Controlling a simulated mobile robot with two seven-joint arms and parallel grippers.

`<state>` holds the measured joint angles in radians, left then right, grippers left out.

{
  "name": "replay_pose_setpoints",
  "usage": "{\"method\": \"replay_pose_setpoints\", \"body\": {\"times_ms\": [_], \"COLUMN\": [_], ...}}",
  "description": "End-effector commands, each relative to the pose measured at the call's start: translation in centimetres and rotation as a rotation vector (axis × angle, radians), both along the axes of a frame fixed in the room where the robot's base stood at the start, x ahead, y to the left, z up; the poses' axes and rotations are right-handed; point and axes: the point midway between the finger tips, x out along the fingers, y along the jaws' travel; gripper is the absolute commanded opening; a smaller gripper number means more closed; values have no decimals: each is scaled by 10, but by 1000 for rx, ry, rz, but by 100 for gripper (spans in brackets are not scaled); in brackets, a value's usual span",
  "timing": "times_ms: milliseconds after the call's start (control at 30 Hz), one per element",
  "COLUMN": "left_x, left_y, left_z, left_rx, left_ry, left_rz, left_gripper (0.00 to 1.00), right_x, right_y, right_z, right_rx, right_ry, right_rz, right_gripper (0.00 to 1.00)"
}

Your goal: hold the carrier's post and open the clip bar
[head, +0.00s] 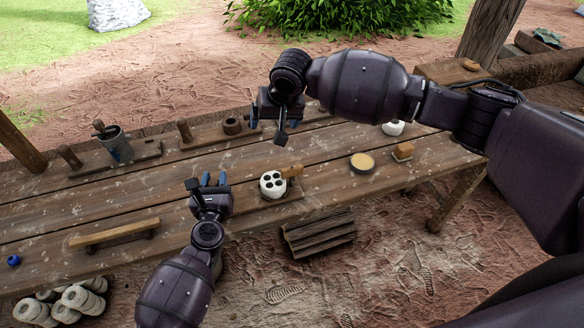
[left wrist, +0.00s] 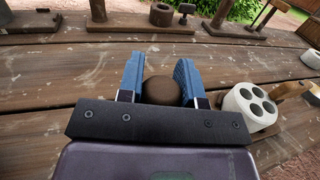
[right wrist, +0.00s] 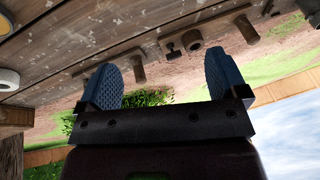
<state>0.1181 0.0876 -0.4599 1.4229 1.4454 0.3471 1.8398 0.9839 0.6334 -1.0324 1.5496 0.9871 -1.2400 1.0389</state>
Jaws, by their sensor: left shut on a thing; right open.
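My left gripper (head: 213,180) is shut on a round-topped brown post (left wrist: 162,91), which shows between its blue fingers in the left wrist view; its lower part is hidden. Just right of it, a white cylinder with several dark holes (head: 272,184) stands on a wooden base (head: 290,197). A light wooden bar (head: 293,171) sits against its right side; I take this for the clip bar, but cannot tell how it is fixed. My right gripper (head: 277,112) is open and empty above the back of the table. In the right wrist view its fingers (right wrist: 170,88) are apart.
Boards with posts (head: 185,130), a ring (head: 231,125) and a grey cup (head: 116,143) line the back of the table. A wooden bar on supports (head: 115,233) lies at front left. A yellow-topped disc (head: 362,163) and a small block (head: 403,151) are at right.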

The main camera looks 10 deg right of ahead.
Motion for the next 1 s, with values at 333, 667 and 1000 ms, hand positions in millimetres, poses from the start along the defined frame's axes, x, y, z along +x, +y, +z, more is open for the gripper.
{"method": "replay_pose_setpoints", "body": {"times_ms": [333, 667, 1000], "left_x": [0, 0, 0], "left_y": [0, 0, 0], "left_z": [0, 0, 0], "left_rx": [0, 0, 0], "left_ry": [0, -1, -1], "left_rz": [0, 0, 0], "left_gripper": [3, 3, 3], "right_x": [-48, -51, -50], "right_y": [-27, -32, -32], "right_z": [-11, -29, -88], "right_rx": [-183, -219, -219], "right_ry": [294, 309, 309], "right_rz": [63, 90, 89], "right_gripper": [92, 92, 92]}}
